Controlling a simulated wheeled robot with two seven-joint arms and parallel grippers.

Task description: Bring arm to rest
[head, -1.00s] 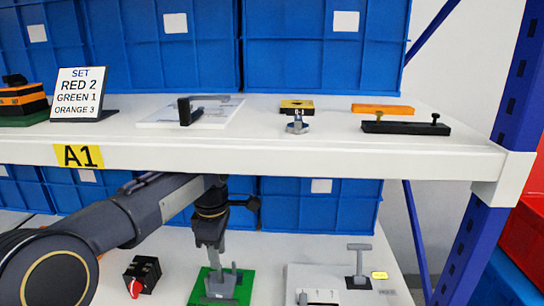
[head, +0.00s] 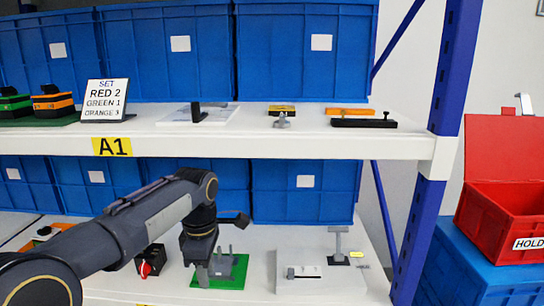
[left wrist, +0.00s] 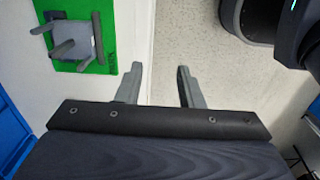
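My left arm comes in from the left in the head view, and its left gripper (head: 203,277) hangs down in front of the lower shelf, by the left edge of a green plate (head: 236,282). In the left wrist view the gripper (left wrist: 160,85) has its two grey fingers apart, with nothing between them. The green plate (left wrist: 102,18), with a grey fixture (left wrist: 73,38) on it, lies to the left of the fingers there. A black box with a red rotary knob (head: 145,269) stands left of the gripper. My right gripper is not in view.
The upper shelf edge (head: 250,145) runs above the arm and carries a sign (head: 105,100) and several small devices. Blue bins (head: 305,55) stand behind. A blue post (head: 430,200) and red bin (head: 500,215) are at right. Floor (left wrist: 185,35) shows below the fingers.

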